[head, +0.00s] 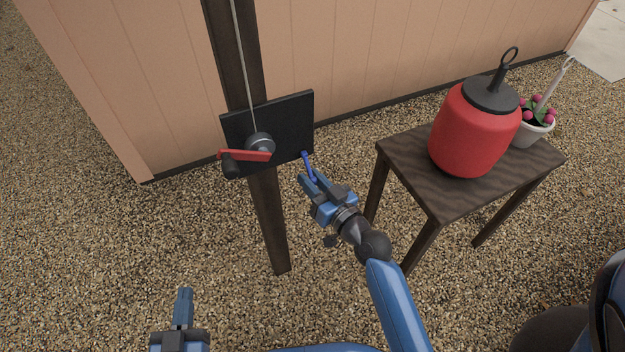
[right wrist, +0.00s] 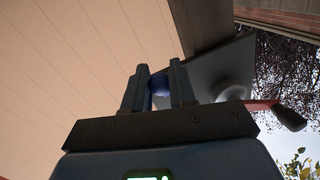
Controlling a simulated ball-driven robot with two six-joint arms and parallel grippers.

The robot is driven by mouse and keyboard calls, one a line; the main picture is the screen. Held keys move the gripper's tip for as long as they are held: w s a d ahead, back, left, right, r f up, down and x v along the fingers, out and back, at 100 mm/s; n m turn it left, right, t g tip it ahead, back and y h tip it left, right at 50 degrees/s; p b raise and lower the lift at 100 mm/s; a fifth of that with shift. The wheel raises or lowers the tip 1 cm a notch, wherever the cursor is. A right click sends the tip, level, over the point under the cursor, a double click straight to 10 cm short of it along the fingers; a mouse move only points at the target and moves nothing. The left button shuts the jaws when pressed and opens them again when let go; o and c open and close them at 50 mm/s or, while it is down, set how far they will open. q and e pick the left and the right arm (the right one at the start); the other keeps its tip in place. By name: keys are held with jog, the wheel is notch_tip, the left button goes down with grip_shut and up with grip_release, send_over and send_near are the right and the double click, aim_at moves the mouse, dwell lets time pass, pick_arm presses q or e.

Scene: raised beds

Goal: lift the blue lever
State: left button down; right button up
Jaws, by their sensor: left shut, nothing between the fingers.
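The blue lever (head: 307,164) sticks out below the lower right corner of the black plate (head: 292,120) on the dark post. My right gripper (head: 312,183) is at the lever's lower end. In the right wrist view, a blue rounded piece (right wrist: 160,84) shows in the gap between the fingers of my right gripper (right wrist: 160,80). I cannot tell whether the fingers press on it. My left gripper (head: 183,305) is low in the head view, shut and empty, well away from the plate.
A red crank handle (head: 245,155) with a dark knob is on the plate's left. A dark wooden table (head: 455,198) stands right of my right arm, holding a red canister (head: 470,130) and a flower pot (head: 530,132). A tan wall (head: 400,60) is behind. Gravel at left is clear.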

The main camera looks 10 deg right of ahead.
aim_at(312, 178)
grip_shut()
jog(key=shift+r+p, duration=0.2)
jog(key=shift+p, duration=0.3)
jog(key=r+g+h+p, duration=0.2)
jog(key=g+p, duration=0.2)
jog(key=p, duration=0.8)
jog(key=r+m+g+h+p, duration=0.1)
jog(key=g+p, duration=0.4)
jog(key=p, duration=0.8)
jog(key=r+m+g+h+p, duration=0.1)
jog(key=r+g+h+p, duration=0.2)
jog(key=p, duration=0.9)
jog(key=shift+s+d+r+g+p, duration=0.1)
jog(key=shift+s+r+g+p, duration=0.1)
jog(key=shift+r+g, duration=0.4)
jog(key=shift+s+r+g+p, duration=0.1)
jog(key=shift+r+g+p, duration=0.1)
jog(key=shift+r+g, duration=0.35)
jog(key=shift+w+r+g+h, duration=0.2)
jog(key=shift+w+g+h, duration=0.1)
jog(key=shift+g, duration=0.75)
jog(key=o, duration=0.8)
grip_release()
